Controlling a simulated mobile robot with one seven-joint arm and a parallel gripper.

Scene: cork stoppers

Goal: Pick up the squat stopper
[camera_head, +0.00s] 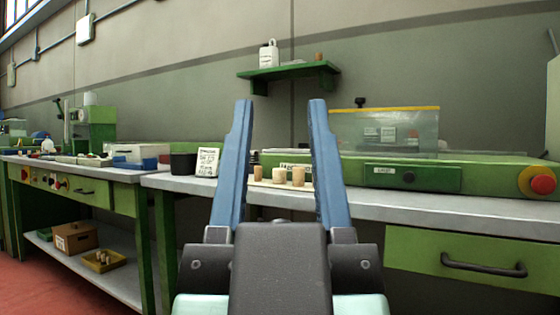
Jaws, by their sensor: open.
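Three cork stoppers stand upright in a row on a pale board (266,183) on the grey bench top. The middle stopper (279,175) looks low for its width and is the most squat-looking. The left stopper (257,172) is narrow, and the right stopper (298,176) is taller. My gripper (279,105) is open and empty, with its two blue fingers pointing up and forward. The stoppers show between the fingers, farther off at the bench; nothing touches them. The board's ends are partly hidden by the fingers.
A green machine with a clear cover (383,131) and a red button (541,181) is at right. A green wall shelf (288,71) hangs above. A yellow tray (104,261) with small corks sits low left.

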